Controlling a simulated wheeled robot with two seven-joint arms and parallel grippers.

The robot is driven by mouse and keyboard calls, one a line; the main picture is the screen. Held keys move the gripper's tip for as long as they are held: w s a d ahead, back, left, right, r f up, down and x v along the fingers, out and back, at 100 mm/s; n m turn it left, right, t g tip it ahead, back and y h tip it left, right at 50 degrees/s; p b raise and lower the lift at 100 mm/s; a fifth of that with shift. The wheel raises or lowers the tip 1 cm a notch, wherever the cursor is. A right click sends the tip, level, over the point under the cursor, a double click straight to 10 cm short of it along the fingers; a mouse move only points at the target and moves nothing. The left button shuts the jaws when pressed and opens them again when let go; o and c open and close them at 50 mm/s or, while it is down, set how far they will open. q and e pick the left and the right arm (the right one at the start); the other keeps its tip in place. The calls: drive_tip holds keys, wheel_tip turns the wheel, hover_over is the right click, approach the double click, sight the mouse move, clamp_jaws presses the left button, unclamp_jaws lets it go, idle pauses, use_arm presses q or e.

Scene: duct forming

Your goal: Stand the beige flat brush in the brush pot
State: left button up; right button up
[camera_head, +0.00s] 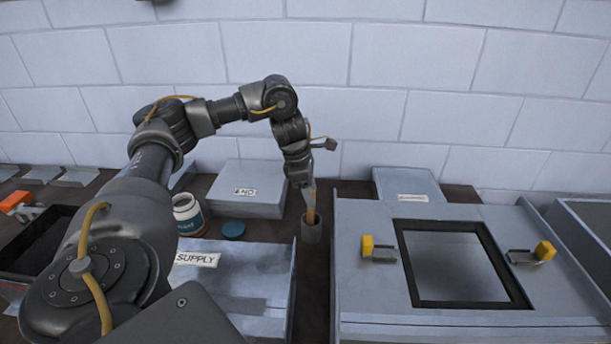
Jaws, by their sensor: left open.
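The beige flat brush (311,216) stands roughly upright with its lower end inside the brush pot (312,233), a small dark grey cup on the brown bench. My left gripper (309,190) points down right above the pot, at the upper part of the brush. Its jaws are open, though the gap is too small to make out here. I cannot tell if a finger touches the brush. The brush's lower end is hidden by the pot wall. My right gripper is out of the picture.
An open jar (188,215) and its blue lid (233,230) are left of the pot. The supply tray (240,270) is at front left. A grey fixture (370,290) with a dark-framed plate (465,265) and yellow clamps (368,245) stands close on the right. A wall is behind.

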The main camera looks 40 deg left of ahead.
use_arm(q)
drive_tip(key=p+v, duration=0.2)
drive_tip(key=v, duration=0.5)
drive_tip(key=shift+r, duration=0.25)
idle(0.6)
